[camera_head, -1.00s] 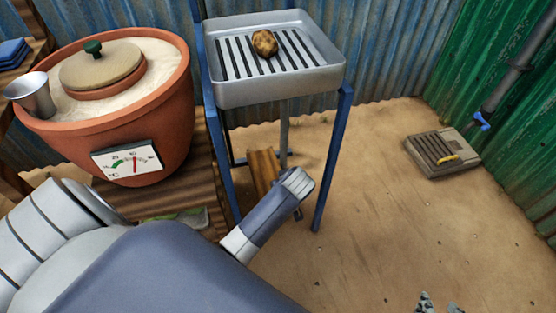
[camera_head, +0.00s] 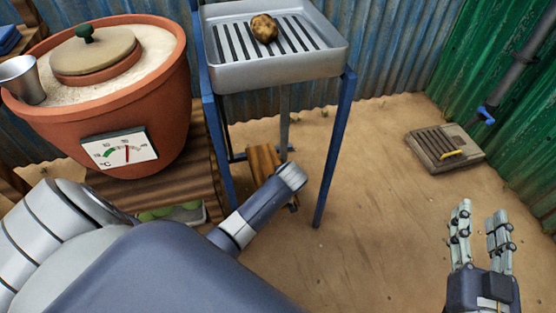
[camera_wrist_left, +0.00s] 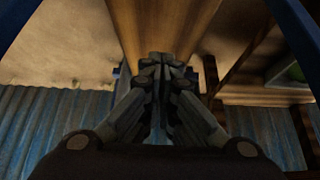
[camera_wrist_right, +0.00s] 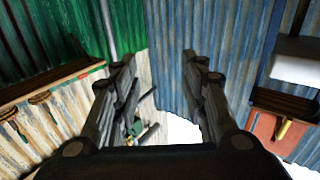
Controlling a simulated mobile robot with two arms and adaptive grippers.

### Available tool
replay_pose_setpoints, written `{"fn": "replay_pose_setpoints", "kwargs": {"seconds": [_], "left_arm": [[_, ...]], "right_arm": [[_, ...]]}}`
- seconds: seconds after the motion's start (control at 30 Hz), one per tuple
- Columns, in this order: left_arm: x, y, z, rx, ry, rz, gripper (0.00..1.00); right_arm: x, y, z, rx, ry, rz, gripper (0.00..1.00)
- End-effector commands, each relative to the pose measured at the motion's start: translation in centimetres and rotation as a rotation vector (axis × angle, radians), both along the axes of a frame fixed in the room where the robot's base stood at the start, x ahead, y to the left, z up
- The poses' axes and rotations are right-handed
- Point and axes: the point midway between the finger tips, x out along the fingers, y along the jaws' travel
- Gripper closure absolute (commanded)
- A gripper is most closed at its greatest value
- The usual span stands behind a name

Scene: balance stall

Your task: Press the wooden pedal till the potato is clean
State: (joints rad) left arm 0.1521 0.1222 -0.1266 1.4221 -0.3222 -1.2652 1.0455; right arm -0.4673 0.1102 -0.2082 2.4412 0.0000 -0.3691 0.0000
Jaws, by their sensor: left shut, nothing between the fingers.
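The brown potato (camera_head: 264,28), with darker patches, lies on the slatted grey metal basin (camera_head: 285,78) on its blue stand. The wooden pedal (camera_head: 262,162) is low under the basin, partly hidden by my left arm. In the left wrist view the pedal (camera_wrist_left: 165,25) runs right beyond the fingertips of my left gripper (camera_wrist_left: 162,62), which is shut and empty; I cannot tell if they touch. In the head view that gripper is hidden behind its arm. My right gripper (camera_head: 482,215) is open and empty, above the sandy floor at lower right.
A terracotta pot (camera_head: 165,100) with sand, a lidded inner pot, a metal cup (camera_head: 22,78) and a temperature dial (camera_head: 119,150) stands at left. A floor drain grate (camera_head: 445,148) lies at right. Corrugated walls close the back and right. Sandy floor between is clear.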

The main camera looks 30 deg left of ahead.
Motion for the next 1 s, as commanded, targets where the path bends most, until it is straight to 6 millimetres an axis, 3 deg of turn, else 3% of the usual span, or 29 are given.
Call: {"fn": "replay_pose_setpoints", "kwargs": {"seconds": [0.27, 0.6, 1.0], "left_arm": [[0.5, 0.5, -2.1, 0.001, 0.001, -0.002, 1.0], [0.1, 0.1, -4.4, 0.001, 0.001, -0.002, 1.0], [-0.1, -0.1, -5.3, 0.0, 0.0, -0.001, 1.0]], "right_arm": [[-0.5, 0.6, 4.8, 0.067, -0.251, 0.015, 0.6], [-2.9, 0.6, 10.1, 0.148, -0.541, 0.031, 0.6], [-4.7, 0.4, 12.4, 0.187, -0.677, 0.038, 0.6]]}}
